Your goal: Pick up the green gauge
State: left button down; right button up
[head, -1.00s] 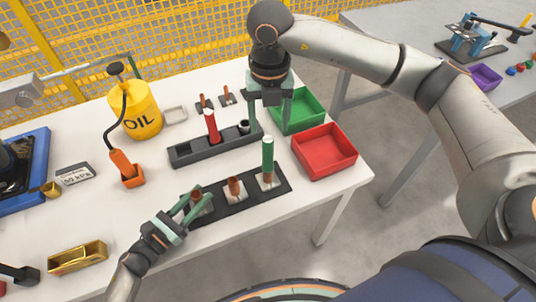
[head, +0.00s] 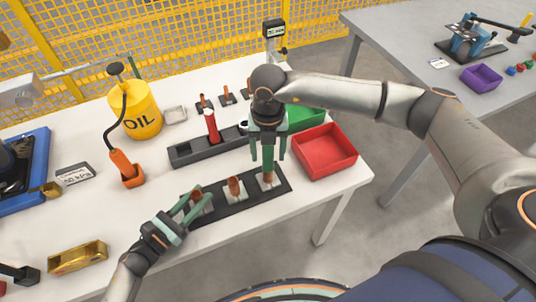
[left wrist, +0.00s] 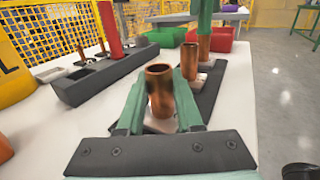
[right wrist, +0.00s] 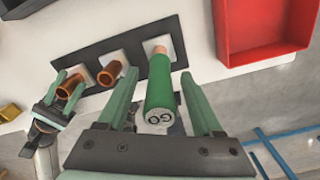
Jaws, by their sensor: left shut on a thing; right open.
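The green gauge (head: 268,157) is a green cylinder standing upright in the right copper bushing (head: 267,178) of the black plate (head: 220,213). In the right wrist view the gauge (right wrist: 159,88) shows "GO" on its end. My right gripper (right wrist: 160,78) is open, with one finger on each side of the gauge and a gap visible. Its fingers point down in the head view. My left gripper (head: 200,200) is shut on the left copper bushing (left wrist: 159,88) in the black plate. The middle copper bushing (head: 235,186) stands between them.
A grey rack (head: 185,155) with a red-handled gauge (head: 211,127) stands behind the plate. A red tray (head: 325,150) is close on the right, with a green tray (head: 308,118) behind it.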

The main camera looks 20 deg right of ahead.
jog(key=shift+f, duration=0.45)
grip_shut()
dwell(0.4)
